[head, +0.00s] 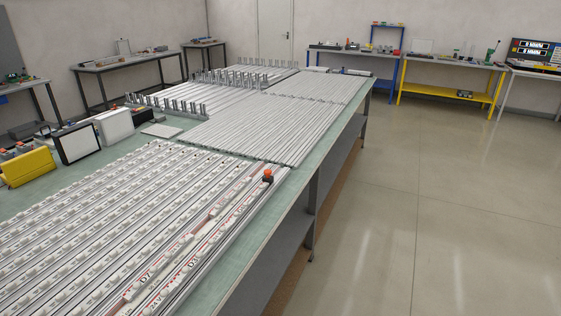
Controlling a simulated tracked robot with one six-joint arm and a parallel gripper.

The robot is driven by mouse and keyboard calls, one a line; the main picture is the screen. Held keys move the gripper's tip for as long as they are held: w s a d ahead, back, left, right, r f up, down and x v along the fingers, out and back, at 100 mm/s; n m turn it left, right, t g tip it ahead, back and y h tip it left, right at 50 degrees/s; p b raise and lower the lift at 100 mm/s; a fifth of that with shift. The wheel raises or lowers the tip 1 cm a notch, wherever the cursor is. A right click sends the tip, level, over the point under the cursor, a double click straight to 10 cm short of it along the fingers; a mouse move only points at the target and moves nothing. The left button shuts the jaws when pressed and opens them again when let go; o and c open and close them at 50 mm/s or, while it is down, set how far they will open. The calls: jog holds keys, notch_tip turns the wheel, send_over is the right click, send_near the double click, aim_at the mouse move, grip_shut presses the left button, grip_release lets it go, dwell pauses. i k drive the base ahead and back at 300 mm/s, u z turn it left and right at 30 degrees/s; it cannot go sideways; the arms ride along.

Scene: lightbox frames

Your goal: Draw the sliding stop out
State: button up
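A small piece with an orange-red top and a dark base (268,175) sits at the far right end of the nearest rails, close to the table's right edge. It may be the sliding stop, but it is too small to tell for sure. The rails under it (232,222) are long, pale and parallel, and some carry red and black markings. My gripper is not in view.
The long green-topped table (272,212) holds several more rail sections and rows of upright metal posts (168,103). A yellow case (27,167) and a black-framed panel (76,143) stand at the left. Clear floor (430,215) lies to the right; benches line the walls.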

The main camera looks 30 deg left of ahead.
aim_at(268, 178)
jog(key=i, duration=2.6)
jog(key=u, duration=2.55)
